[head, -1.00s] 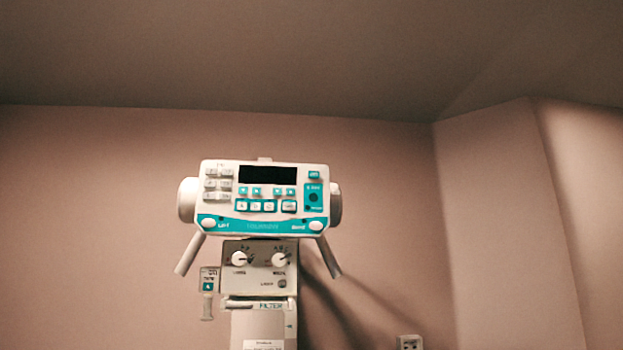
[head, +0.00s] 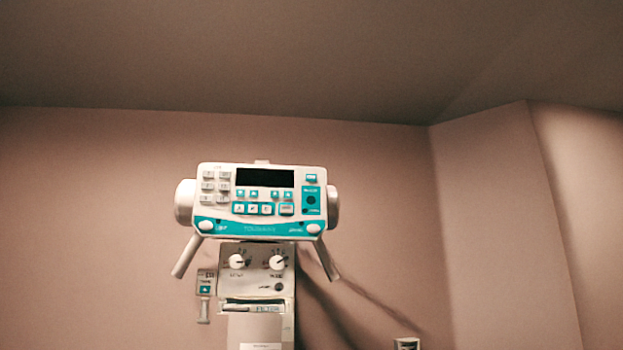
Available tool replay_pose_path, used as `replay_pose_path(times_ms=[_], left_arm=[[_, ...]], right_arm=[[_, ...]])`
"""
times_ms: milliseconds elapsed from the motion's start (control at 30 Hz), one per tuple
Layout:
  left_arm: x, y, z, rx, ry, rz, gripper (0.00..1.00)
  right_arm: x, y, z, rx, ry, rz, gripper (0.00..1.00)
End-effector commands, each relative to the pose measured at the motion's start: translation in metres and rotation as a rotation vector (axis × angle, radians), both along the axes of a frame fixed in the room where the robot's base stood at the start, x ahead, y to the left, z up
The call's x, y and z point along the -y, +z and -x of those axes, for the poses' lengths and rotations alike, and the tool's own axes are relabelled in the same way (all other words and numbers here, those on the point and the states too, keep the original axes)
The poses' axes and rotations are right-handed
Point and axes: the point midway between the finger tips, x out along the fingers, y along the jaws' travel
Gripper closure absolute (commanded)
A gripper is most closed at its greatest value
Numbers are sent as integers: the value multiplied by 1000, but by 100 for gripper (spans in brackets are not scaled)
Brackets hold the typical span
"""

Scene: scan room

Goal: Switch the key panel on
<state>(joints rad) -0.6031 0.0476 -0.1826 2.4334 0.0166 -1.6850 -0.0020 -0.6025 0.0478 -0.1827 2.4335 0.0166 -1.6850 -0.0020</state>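The key panel (head: 225,208) is a white and teal control head on a device in front of the wall, left of the picture's middle. It has a dark, blank display (head: 265,177), grey keys (head: 215,187) at its left, rows of small teal-edged keys below the display, and a teal block with a dark round spot (head: 311,200) at its right. A round white button sits at each lower corner. Neither of my grippers is in view.
Two slanted handles (head: 187,256) hang below the panel. A lower box with two white knobs (head: 236,262) sits under it. A small wall fitting (head: 406,344) shows at the bottom edge. The wall juts out at the right.

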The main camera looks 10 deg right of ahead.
Motion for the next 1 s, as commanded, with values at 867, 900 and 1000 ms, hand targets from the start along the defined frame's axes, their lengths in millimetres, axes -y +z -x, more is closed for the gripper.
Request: replay_pose_path(times_ms=[867, 900, 1000], left_arm=[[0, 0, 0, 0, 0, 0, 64], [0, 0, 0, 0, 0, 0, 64], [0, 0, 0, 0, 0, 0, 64]], right_arm=[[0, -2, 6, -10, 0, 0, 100], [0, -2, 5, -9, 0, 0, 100], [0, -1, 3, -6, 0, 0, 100]])
